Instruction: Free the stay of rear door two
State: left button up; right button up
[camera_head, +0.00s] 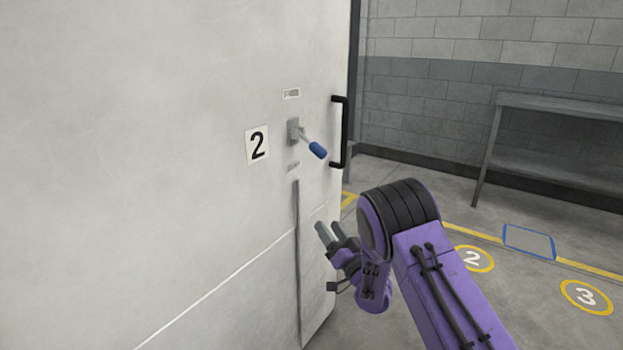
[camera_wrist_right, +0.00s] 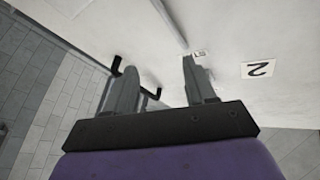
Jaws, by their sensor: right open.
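The pale door panel (camera_head: 150,150) marked with a number 2 plate (camera_head: 257,145) fills the left of the head view. A small lever with a blue grip (camera_head: 317,150) sticks out from a grey bracket (camera_head: 294,131) beside the plate, pointing down and right. A long narrow grey strip (camera_head: 297,250) runs down the door below it. My right gripper (camera_head: 332,232) is open and empty, below the lever and apart from it. My left gripper is out of view.
A black pull handle (camera_head: 341,132) stands along the door's right edge, close to the lever; it also shows in the right wrist view (camera_wrist_right: 117,66). A grey bench (camera_head: 560,107) stands by the block wall. Floor with yellow markings (camera_head: 475,259) is open at right.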

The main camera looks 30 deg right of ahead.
aim_at(317, 147)
notch_tip(317, 147, up, 14)
jog(key=d+n+t+y+b, duration=0.35)
jog(key=n+y, duration=0.25)
jog(key=y, duration=0.3)
jog(key=shift+y, duration=0.3)
jog(key=p+x, duration=0.1)
jog(key=x, duration=0.2)
jog(key=p+x, duration=0.1)
jog(key=x, duration=0.2)
jog(key=p+x, duration=0.2)
jog(key=x, duration=0.2)
jog(key=shift+a, duration=0.35)
jog(key=shift+w+r, duration=0.25)
jog(key=shift+w, duration=0.1)
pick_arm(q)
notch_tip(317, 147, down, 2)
pick_arm(e)
jog(key=shift+a, duration=0.1)
